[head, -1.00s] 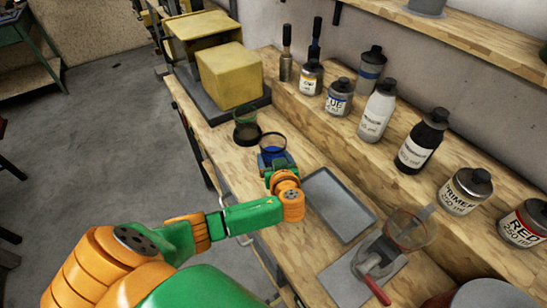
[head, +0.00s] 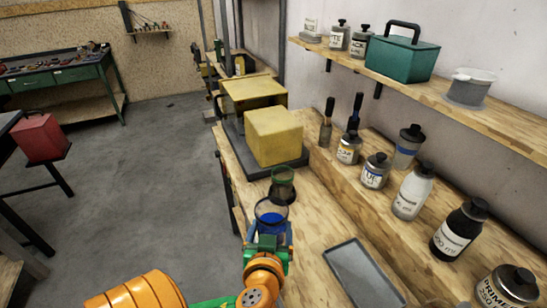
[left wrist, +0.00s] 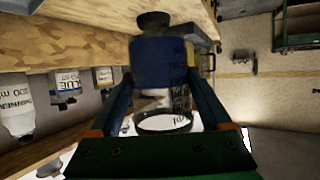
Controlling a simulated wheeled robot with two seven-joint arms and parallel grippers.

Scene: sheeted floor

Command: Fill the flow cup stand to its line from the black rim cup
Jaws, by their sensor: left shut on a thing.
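My left gripper (head: 270,240) is shut on a clear cup with a dark rim (head: 271,208), with blue liquid in its lower part. The cup looks upright over the bench. In the left wrist view, which is upside down, the same cup (left wrist: 160,62) sits between the two fingers. Just beyond it in the head view stands a green-tinted clear vessel on a wide dark base (head: 281,196). It seems to be the flow cup stand. Its fill line is too small to see. My right gripper is not in view.
A yellow box (head: 272,136) stands on a dark base behind the vessel. A grey tray (head: 360,275) lies on the bench to the right. Several bottles, including a white one (head: 411,192), line a raised ledge. A teal box (head: 403,55) sits on the wall shelf.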

